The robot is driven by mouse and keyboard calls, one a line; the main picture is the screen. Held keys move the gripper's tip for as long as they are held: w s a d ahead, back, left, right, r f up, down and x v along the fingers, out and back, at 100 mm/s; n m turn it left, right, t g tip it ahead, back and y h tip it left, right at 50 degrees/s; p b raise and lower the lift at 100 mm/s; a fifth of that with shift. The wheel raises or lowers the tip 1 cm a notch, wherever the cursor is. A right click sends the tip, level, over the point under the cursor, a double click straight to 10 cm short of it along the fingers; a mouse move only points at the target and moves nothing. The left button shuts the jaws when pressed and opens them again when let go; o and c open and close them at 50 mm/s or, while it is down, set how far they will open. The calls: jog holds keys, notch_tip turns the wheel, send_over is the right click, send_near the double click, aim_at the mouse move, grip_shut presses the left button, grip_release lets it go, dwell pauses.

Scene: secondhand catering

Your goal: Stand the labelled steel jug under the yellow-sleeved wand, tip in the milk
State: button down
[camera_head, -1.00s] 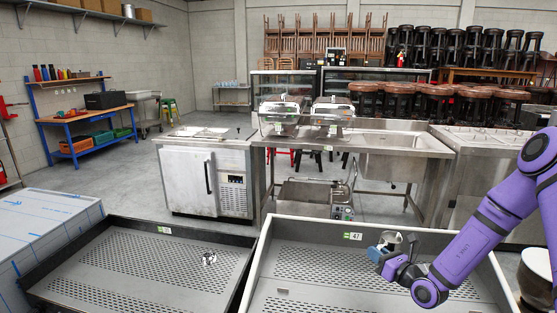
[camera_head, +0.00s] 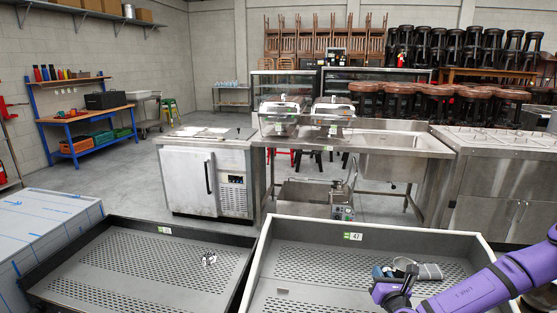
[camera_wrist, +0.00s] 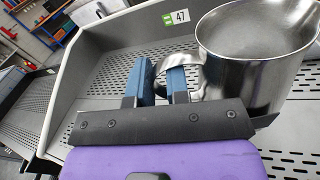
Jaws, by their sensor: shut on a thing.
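My gripper (camera_head: 381,272) is over the right-hand perforated tray, low, partly hidden by its own wrist. In the wrist view its two blue fingers (camera_wrist: 160,76) are shut on the handle of a steel jug (camera_wrist: 248,82). The jug is bright bare metal with a wide open mouth and stands to the right of the fingers. I see no label on the side facing me, and I cannot make out milk inside. In the head view the jug is small and partly covered by the gripper. I see no yellow-sleeved wand in either view.
The right tray (camera_head: 330,228) has raised pale walls and a green-white tag 47. A dark-rimmed left tray (camera_head: 130,222) holds a small shiny metal thing (camera_head: 208,259). Behind stand a steel sink table (camera_head: 385,150) and a steel cabinet (camera_head: 190,180). Grey floor lies open left of the cabinet.

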jog(key=shift+s+d+h, duration=0.15)
jog(key=shift+h, duration=0.15)
jog(key=shift+a+r+y, duration=0.15)
jog(key=shift+a+y, duration=0.25)
jog(key=shift+y, duration=0.2)
jog(key=s+a+f+n+g+y, duration=0.2)
jog(key=s+a+n+g+y, duration=0.1)
jog(key=n+g+y, duration=0.4)
jog(key=s+a+f+n+g+y, duration=0.1)
jog(key=s+a+n+g+y, duration=0.1)
jog(key=a+n+g+y, duration=0.45)
jog(key=shift+w+d+f+n+t+y, duration=0.15)
jog(key=shift+w+d+f+y, duration=0.55)
jog(key=shift+w, duration=1.9)
jog(key=shift+w+d+f+n+t+y, duration=0.15)
jog(key=shift+w+f, duration=0.9)
jog(key=shift+w, duration=1.55)
jog(key=shift+w+d+f+n+t+y, duration=0.15)
jog(key=shift+w+d+f+y, duration=0.55)
jog(key=shift+w, duration=1.9)
jog(key=shift+a+f+h, duration=0.2)
jog(key=shift+f+h, duration=0.1)
jog(key=shift+f, duration=0.05)
